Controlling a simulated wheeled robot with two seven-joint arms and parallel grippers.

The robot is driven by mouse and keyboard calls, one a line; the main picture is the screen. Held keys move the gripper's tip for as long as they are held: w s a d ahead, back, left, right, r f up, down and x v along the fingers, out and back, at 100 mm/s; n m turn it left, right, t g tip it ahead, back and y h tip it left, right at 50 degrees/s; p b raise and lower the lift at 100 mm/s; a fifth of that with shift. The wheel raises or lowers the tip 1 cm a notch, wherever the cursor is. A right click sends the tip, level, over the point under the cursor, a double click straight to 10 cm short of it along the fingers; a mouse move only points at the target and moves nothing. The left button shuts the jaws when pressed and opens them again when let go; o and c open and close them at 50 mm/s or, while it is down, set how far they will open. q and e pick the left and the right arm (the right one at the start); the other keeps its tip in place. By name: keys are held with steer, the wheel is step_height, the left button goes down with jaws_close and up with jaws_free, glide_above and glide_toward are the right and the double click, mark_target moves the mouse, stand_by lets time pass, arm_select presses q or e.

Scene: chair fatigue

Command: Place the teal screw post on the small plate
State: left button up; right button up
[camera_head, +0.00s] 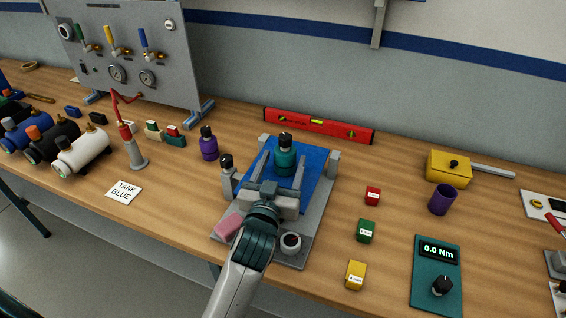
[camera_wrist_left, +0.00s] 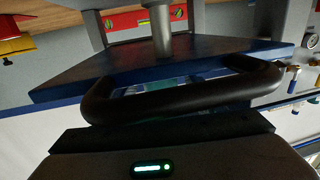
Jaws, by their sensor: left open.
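The teal screw post (camera_head: 285,160), with a black top, stands upright on the blue plate (camera_head: 312,172) of the grey fixture in the head view. A grey post stands on the blue plate (camera_wrist_left: 75,84) in the left wrist view; I cannot tell which part it is. I cannot tell for sure which surface is the small plate. My left gripper (camera_head: 268,189) is open, in front of the teal post and over the near part of the fixture. It hides part of the fixture. My right gripper is not in view.
A purple post (camera_head: 208,146) and a black-topped grey post (camera_head: 226,166) stand left of the plate. A red level (camera_head: 318,126) lies behind. A pink block (camera_head: 229,225) and a small cup (camera_head: 291,243) are near the arm. Coloured blocks stand to the right.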

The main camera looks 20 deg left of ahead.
arm_select(q)
steer(key=s+b, duration=0.1)
steer(key=s, duration=0.6)
steer(key=s+d+b, duration=0.1)
steer(key=s, duration=0.3)
steer(key=shift+s+b, duration=0.3)
steer(key=shift+b, duration=0.05)
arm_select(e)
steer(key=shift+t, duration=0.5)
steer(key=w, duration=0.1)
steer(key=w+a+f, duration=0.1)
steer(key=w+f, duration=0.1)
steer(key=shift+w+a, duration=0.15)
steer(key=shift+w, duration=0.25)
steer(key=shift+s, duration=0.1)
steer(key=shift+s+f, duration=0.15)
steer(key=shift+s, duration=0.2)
